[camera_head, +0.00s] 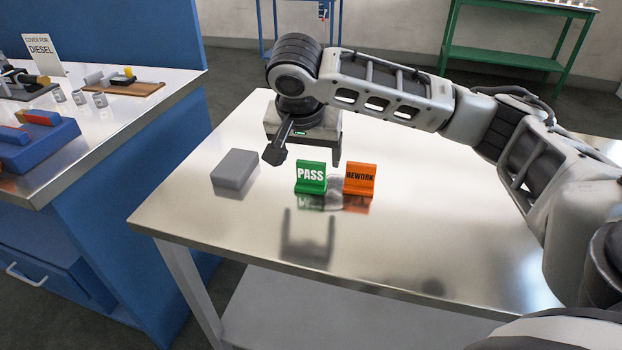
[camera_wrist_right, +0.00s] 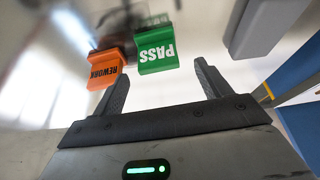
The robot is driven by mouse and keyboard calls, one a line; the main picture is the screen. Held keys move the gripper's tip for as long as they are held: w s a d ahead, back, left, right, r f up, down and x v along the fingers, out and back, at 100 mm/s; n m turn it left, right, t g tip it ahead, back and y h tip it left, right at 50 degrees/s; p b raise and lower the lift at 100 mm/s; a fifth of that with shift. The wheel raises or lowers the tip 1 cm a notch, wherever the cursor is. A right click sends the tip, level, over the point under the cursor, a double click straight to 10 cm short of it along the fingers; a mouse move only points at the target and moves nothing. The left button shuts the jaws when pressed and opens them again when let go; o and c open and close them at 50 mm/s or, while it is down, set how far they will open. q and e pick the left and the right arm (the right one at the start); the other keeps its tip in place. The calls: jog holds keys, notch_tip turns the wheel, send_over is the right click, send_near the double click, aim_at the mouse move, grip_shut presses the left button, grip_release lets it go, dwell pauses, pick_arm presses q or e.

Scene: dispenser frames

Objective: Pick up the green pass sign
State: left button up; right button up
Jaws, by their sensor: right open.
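The green PASS sign (camera_head: 311,177) stands upright on the metal table, left of the orange REWORK sign (camera_head: 359,178). My right gripper (camera_head: 305,160) is open above and behind the green sign, its two fingers apart and empty. In the right wrist view the green sign (camera_wrist_right: 157,48) shows beyond the open fingers (camera_wrist_right: 160,85), between them and apart from them. The orange sign (camera_wrist_right: 105,67) is near the line of the other finger in that view. My left gripper does not show.
A grey block (camera_head: 235,170) lies on the table (camera_head: 420,240) left of the green sign. A blue workbench (camera_head: 120,230) with parts on its top stands at the left. The table's front and right areas are clear.

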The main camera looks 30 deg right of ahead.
aim_at(311, 162)
jog(key=x, duration=0.4)
jog(key=shift+f, duration=0.1)
jog(key=c, duration=1.1)
